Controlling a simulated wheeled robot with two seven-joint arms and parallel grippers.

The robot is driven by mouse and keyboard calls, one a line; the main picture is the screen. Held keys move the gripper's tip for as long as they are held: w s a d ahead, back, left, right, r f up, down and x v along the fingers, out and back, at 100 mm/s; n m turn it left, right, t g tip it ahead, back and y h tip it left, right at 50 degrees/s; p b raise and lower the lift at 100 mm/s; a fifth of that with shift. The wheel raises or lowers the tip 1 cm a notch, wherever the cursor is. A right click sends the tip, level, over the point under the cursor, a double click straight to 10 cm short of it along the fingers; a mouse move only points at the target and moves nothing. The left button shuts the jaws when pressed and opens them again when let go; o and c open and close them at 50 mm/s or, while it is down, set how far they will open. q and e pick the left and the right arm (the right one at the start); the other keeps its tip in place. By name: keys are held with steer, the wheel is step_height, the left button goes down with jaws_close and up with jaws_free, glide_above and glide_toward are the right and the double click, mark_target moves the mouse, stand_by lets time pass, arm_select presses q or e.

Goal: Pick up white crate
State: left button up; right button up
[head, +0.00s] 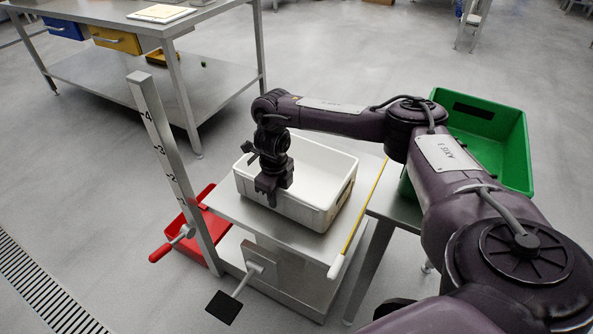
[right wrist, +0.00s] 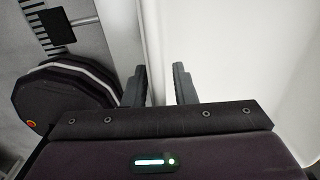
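The white crate (head: 322,171) stands upright on a small metal lift table (head: 233,207) in the middle of the head view, and it looks empty. My right gripper (head: 268,197) points down at the crate's front-left wall. In the right wrist view, its two fingers (right wrist: 160,84) are apart, with the crate's white wall (right wrist: 156,35) running between them. I see no clear contact of both fingers with the wall. The gripper hides part of that wall in the head view. My left gripper is not in view.
A green crate (head: 496,140) stands on a table at the right, behind my right arm. A red crate (head: 213,251) is low, left of the lift table. A ruled metal post (head: 167,150) rises beside it. A workbench (head: 140,75) stands at the upper left.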

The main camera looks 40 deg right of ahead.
jaws_close()
steer(key=shift+w+r, duration=0.1)
steer(key=shift+r, duration=0.1)
